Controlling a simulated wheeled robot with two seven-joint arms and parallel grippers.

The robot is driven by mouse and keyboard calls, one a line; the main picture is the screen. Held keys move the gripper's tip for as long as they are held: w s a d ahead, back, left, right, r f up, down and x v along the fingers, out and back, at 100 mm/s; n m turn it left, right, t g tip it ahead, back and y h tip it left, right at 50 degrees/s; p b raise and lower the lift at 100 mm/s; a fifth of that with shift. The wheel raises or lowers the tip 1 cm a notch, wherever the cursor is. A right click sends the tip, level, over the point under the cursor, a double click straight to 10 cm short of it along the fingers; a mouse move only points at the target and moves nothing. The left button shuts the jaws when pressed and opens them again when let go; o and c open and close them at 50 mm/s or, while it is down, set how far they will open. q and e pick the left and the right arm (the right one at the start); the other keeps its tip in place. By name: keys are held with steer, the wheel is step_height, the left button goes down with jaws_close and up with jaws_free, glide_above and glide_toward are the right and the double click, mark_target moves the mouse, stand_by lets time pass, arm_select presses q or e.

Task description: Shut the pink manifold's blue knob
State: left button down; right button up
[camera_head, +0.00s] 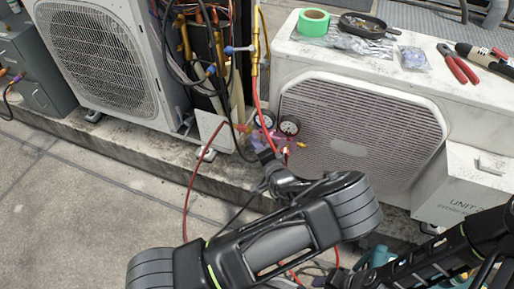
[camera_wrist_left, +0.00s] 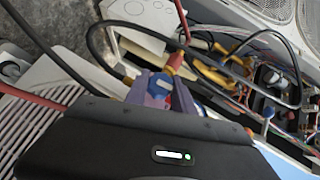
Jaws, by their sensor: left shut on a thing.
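The pink manifold (camera_head: 263,137), purplish with two round gauges (camera_head: 289,126), hangs on hoses in front of the right condenser, near its left edge. My left gripper (camera_head: 268,152) reaches up to it from below and covers part of it. In the left wrist view the blue knob (camera_wrist_left: 160,84) shows between the fingertips of the left gripper (camera_wrist_left: 167,94), which is shut on it. A red fitting with a red hose (camera_wrist_left: 173,62) is just beyond. The knob's exact angle is hard to read. My right gripper is out of view.
The left condenser (camera_head: 95,55) and right condenser (camera_head: 365,130) flank the hoses and pipes. Open concrete floor (camera_head: 70,205) is at left.

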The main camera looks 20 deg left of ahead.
arm_select(q)
steer(key=shift+r+m, duration=0.1)
steer(key=shift+m, duration=0.2)
steer(key=c, duration=1.1)
jaws_free()
steer(key=shift+o, duration=0.2)
steer(key=v, duration=0.7)
steer(key=shift+s+d+p, duration=0.25)
steer(key=shift+d+p, duration=0.05)
steer(key=shift+p, duration=0.15)
steer(key=shift+f, duration=0.25)
